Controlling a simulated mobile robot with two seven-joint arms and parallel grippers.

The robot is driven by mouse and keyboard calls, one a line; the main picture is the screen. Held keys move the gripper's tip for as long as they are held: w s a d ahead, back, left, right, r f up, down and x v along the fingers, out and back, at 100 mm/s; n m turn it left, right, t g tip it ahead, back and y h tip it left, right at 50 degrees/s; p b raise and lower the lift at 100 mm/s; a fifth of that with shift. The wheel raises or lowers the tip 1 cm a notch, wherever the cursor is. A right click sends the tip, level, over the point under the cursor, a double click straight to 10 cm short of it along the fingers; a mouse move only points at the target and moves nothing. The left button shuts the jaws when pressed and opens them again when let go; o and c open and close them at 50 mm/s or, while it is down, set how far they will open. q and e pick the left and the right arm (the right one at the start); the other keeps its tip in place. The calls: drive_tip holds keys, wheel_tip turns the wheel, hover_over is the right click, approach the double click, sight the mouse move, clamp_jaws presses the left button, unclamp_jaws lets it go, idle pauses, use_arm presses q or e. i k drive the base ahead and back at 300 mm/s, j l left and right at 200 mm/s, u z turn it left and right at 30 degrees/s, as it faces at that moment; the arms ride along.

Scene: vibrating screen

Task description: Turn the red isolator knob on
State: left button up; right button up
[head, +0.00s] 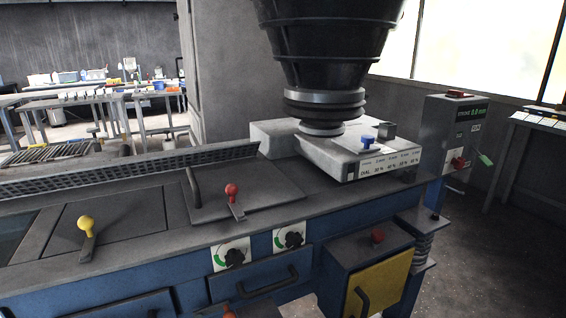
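A grey control box (455,140) stands at the right, past the end of the machine. It carries a green display reading about 0.0 mm. A red knob (458,162) sits low on its front face and looks like the isolator knob. Its exact setting is too small to read. A green handle (485,159) sticks out at the box's right side, and a red part (456,95) lies on its top.
The machine bench has a red-ball lever (232,192), a yellow-ball lever (86,223) and two black dials (235,257). A red button (377,235) tops a box with a yellow door (385,285). A black hopper (325,45) hangs above.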

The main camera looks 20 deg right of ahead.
sight(458, 164)
drive_tip(key=z, duration=1.85)
drive_tip(key=i+l+u, duration=0.1)
drive_tip(key=l, duration=0.25)
drive_tip(key=i+l, duration=0.25)
drive_tip(key=i+l+u, duration=0.15)
drive_tip(key=l, duration=0.25)
drive_tip(key=i+l+u, duration=0.1)
drive_tip(key=l, duration=0.25)
drive_tip(key=i+l, duration=0.2)
drive_tip(key=l, duration=0.15)
drive_tip(key=i+l+u, duration=0.15)
drive_tip(key=l, duration=0.25)
drive_tip(key=l+u, duration=0.1)
drive_tip(key=l, duration=0.25)
drive_tip(key=i, duration=0.05)
